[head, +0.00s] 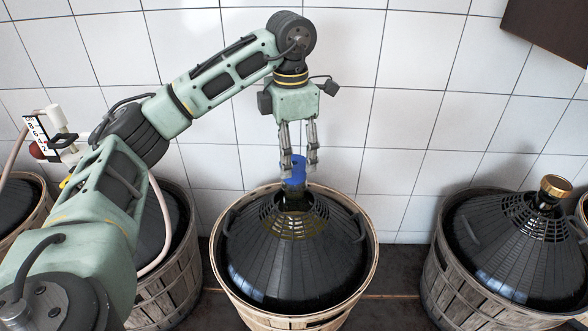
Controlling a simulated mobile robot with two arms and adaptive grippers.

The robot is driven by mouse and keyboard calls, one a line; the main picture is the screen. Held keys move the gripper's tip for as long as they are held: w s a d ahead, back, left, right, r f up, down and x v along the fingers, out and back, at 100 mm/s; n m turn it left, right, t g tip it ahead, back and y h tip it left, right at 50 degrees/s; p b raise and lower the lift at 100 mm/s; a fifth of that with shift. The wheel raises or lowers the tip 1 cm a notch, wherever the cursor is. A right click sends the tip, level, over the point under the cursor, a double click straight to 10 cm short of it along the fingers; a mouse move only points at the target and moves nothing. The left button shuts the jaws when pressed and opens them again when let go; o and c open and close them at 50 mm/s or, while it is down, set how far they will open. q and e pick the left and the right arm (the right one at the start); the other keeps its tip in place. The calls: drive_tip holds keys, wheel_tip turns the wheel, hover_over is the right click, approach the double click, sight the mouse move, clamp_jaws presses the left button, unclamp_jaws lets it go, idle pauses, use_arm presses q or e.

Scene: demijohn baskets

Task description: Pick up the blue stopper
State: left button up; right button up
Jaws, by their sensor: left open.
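The blue stopper (295,171) is at the mouth of the middle demijohn (290,255), which stands in a round wooden basket (228,290). My left gripper (299,167) points straight down over the stopper, with one finger on each side of it. The fingers are apart, and I cannot tell whether either touches the stopper. The stopper's lower part and the bottle neck run into the dark top of the demijohn. My right gripper does not show.
More basketed demijohns stand at the left, partly behind my left arm. A white tiled wall (425,110) rises close behind. A dark panel (550,25) hangs at the top right.

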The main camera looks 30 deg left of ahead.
sight(295, 165)
use_arm(q)
drive_tip(key=f, duration=0.1)
drive_tip(key=f+p, duration=0.2)
drive_tip(key=f, duration=0.1)
drive_tip(key=shift+w+d, duration=0.25)
drive_tip(key=shift+w, duration=0.1)
drive_tip(key=shift+f, duration=0.85)
drive_tip(key=shift+s, duration=0.1)
drive_tip(key=shift+c, duration=1.2)
drive_tip(key=c, duration=1)
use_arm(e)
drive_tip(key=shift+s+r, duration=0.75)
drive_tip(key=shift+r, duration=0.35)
